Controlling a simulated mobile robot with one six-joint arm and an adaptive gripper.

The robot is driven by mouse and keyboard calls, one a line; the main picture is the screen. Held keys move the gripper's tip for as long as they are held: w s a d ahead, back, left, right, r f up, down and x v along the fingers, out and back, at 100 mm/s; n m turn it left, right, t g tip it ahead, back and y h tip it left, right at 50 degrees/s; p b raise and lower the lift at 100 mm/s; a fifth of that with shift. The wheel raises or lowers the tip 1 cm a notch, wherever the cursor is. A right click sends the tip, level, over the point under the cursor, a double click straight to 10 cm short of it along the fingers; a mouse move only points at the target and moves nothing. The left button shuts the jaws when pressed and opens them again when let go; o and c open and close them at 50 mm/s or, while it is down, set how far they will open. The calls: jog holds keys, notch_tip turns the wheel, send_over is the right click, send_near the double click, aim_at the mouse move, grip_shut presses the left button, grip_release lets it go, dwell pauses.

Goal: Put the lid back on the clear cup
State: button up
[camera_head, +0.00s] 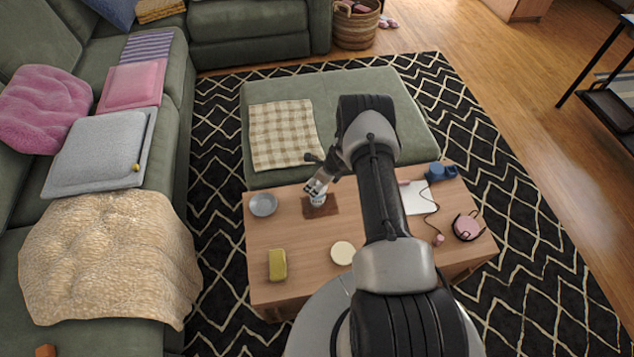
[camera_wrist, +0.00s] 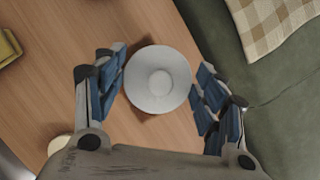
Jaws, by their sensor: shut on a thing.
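The lid (camera_wrist: 158,80) is a pale grey-white disc with a round raised centre. In the wrist view it sits between the two blue-padded fingers of my gripper (camera_wrist: 160,92), which is shut on it. In the head view my gripper (camera_head: 318,188) is low over a small brown mat (camera_head: 330,210) near the table's back edge. A small pale shape at the fingertips (camera_head: 318,201) stands over the mat; it is too small to separate lid from clear cup. The cup is hidden in the wrist view, so I cannot tell whether the lid touches it.
On the wooden table (camera_head: 305,285), a grey-blue bowl (camera_head: 263,204) is left of the mat. A yellow block (camera_head: 277,265) and a cream disc (camera_head: 342,253) lie nearer me. A blue item (camera_head: 440,172) and a pink round item (camera_head: 467,227) are at right. A green ottoman (camera_head: 390,90) adjoins behind.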

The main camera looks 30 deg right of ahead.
jog(key=o, duration=0.8)
jog(key=shift+o, duration=0.6)
jog(key=shift+o, duration=1)
jog(key=shift+r, duration=0.1)
jog(key=shift+r+p, duration=2.1)
jog(key=shift+r, duration=1.35)
jog(key=shift+c, duration=0.6)
grip_shut()
